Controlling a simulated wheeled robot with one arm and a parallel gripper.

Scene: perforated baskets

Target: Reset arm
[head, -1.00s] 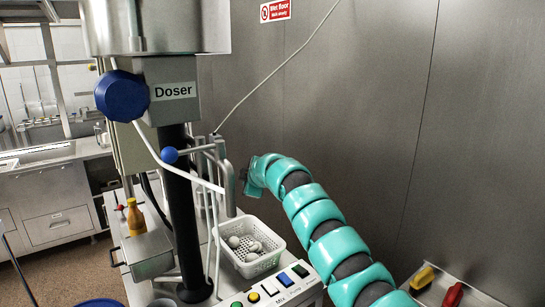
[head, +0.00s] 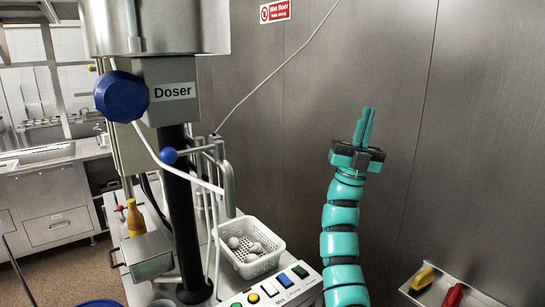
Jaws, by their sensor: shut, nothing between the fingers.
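My gripper (head: 365,127) is at the upper end of my teal arm, right of centre in the head view. Its two teal fingers point up and lie close together, shut, with nothing between them. The arm rises nearly upright in front of the bare metal wall. The gripper is apart from everything around it, well above and to the right of the white perforated basket (head: 275,262). The basket stands on the counter and holds several pale round items (head: 245,246).
The doser machine (head: 172,88) with its dark column stands to the left. A button panel (head: 270,292) is in front of the basket. A yellow bottle (head: 135,218) and a metal box (head: 148,256) are at left. A shelf with a yellow item (head: 422,279) and red item (head: 453,295) is lower right.

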